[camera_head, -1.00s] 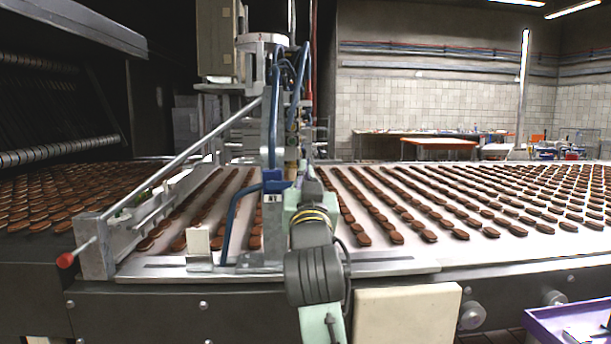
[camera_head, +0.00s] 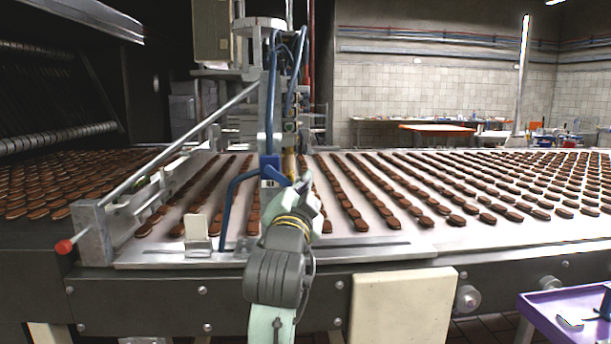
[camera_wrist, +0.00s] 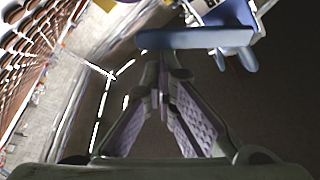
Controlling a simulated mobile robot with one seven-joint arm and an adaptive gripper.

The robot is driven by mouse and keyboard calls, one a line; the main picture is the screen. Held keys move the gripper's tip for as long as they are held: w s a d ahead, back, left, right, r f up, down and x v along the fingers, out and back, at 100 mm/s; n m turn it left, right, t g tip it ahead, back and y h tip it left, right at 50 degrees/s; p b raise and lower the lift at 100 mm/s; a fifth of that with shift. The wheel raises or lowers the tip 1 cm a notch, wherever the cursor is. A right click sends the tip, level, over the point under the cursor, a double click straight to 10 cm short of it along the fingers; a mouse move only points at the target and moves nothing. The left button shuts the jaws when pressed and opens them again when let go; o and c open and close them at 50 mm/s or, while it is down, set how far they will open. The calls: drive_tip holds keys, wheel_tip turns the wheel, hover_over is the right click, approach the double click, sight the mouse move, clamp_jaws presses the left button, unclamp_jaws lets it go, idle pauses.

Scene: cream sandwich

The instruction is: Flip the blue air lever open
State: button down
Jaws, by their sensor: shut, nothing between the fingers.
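The blue air lever (camera_head: 270,163) sits on the blue valve at the foot of the upright machine column, just above a small white label. It also shows in the wrist view as a blue bar (camera_wrist: 195,38) across the upper middle. My gripper (camera_wrist: 164,68) is shut and empty, with its fingertips close to the bar's left part. I cannot tell whether they touch it. In the head view my arm rises from below and my gripper (camera_head: 308,182) is just right of the lever, its fingers partly hidden by my wrist.
A conveyor (camera_head: 350,235) with rows of brown biscuits spreads to both sides. A slanted metal bar (camera_head: 190,140) with a red knob (camera_head: 65,247) stands left of the valve. Blue hoses (camera_head: 229,205) run beside the column. A purple tray (camera_head: 545,305) is at lower right.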

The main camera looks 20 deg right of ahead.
drive_tip(key=a+f+m+g, duration=0.1)
drive_tip(key=m, duration=0.2)
drive_tip(key=a+f+m+g, duration=0.1)
drive_tip(key=f+m, duration=0.1)
drive_tip(key=m, duration=0.1)
drive_tip(key=w+a+f+m+g+b, duration=0.1)
drive_tip(key=m, duration=0.2)
drive_tip(key=shift+a+f+h, duration=0.15)
drive_tip(key=shift+a+h, duration=0.15)
drive_tip(key=shift+a, duration=0.1)
drive_tip(key=shift+w+a, duration=0.1)
idle(0.4)
